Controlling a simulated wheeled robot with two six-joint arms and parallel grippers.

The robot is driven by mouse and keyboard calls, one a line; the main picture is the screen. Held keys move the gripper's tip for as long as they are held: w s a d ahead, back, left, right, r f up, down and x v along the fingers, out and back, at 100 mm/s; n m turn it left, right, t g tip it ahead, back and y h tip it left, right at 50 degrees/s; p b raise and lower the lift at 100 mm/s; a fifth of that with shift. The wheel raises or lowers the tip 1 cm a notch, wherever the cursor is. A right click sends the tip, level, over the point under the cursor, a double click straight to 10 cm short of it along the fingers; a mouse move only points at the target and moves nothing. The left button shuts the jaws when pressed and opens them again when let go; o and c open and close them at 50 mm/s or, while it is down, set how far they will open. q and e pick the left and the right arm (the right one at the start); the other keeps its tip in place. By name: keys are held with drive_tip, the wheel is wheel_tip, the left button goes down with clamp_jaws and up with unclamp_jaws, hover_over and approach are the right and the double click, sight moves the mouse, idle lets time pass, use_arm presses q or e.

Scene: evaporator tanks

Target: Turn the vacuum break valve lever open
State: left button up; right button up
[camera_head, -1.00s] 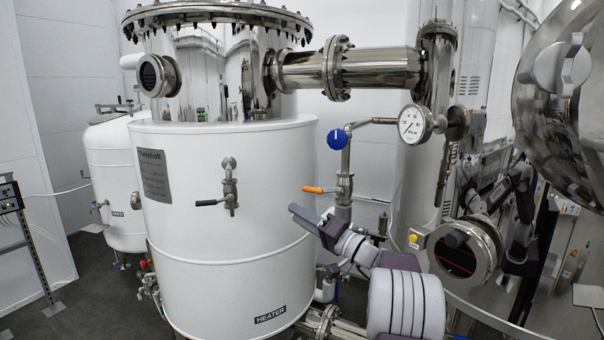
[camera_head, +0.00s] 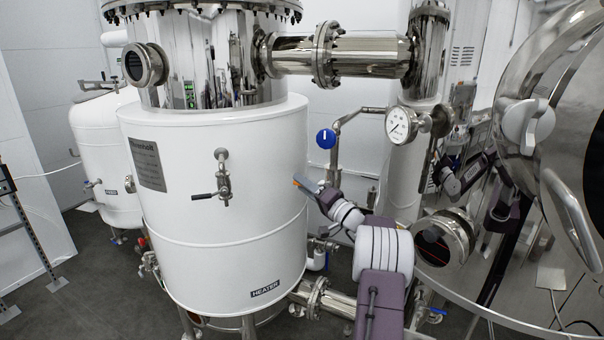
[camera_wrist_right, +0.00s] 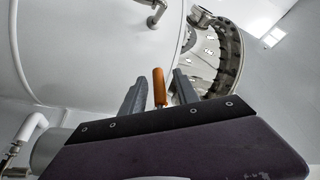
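The vacuum break valve lever, with an orange grip (camera_head: 297,183), shows only as a small orange tip beside my right gripper (camera_head: 308,188) in the head view. The gripper and wrist hide the rest of the lever and its valve body. In the right wrist view the orange lever (camera_wrist_right: 159,87) stands between the two grey fingers of my right gripper (camera_wrist_right: 157,90). Gaps show on both sides of it, so the fingers are open around it and not closed on it. My left gripper is not in view.
The white heater tank (camera_head: 215,250) stands just left of the gripper, with a black-handled valve (camera_head: 222,180) on its front. A sight glass (camera_head: 440,240) and a shiny tank (camera_head: 515,200) are to the right.

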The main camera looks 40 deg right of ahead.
drive_tip(key=shift+w+a+r, duration=0.1)
drive_tip(key=shift+w+a, duration=0.1)
drive_tip(key=shift+w, duration=0.05)
drive_tip(key=shift+w+d, duration=0.1)
drive_tip(key=shift+d, duration=0.1)
drive_tip(key=shift+c, duration=0.4)
clamp_jaws()
drive_tip(key=shift+f, duration=0.35)
idle(0.4)
